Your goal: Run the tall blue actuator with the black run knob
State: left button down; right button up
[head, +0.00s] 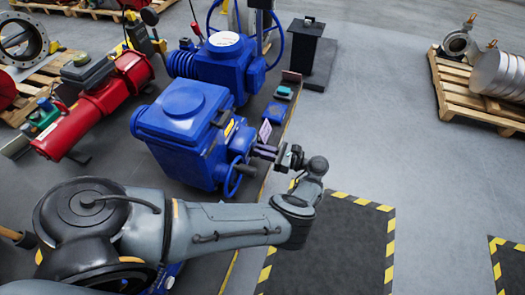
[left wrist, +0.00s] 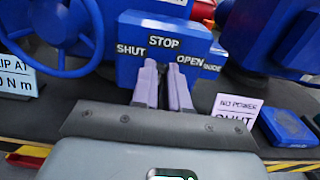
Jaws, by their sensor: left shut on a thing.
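A large blue actuator (head: 188,125) with a flat box body stands in the middle of the head view. Its blue handwheel (head: 235,177) faces my arm, and the handwheel (left wrist: 60,35) fills the upper left of the left wrist view. My left gripper (head: 259,151) reaches its side from the right. In the left wrist view, my gripper (left wrist: 163,85) is shut in front of a blue control box (left wrist: 200,62) marked SHUT, STOP and OPEN. The fingers close on the knob there, which they mostly hide. My right gripper is not in view.
A second blue actuator (head: 222,62) with a white round top stands behind. A red actuator (head: 100,103) lies at left. Striped floor mats (head: 335,250) are at lower right.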

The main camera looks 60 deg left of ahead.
pick_arm(q)
jog(key=shift+m, duration=0.3)
jog(key=shift+w+a+f+m+p, duration=0.15)
jog(key=shift+m+p, duration=0.3)
jog(key=shift+m, duration=0.9)
jog(key=shift+w+a+m+p, duration=0.2)
jog(key=shift+m+p, duration=0.25)
jog(key=shift+m, duration=0.95)
jog(key=shift+w+a+f+m+p, duration=0.15)
jog(key=shift+m+p, duration=0.3)
jog(key=shift+m, duration=0.9)
jog(key=c, duration=1.1)
grip_release()
jog(key=shift+c, duration=0.2)
jog(key=shift+w+d, duration=0.1)
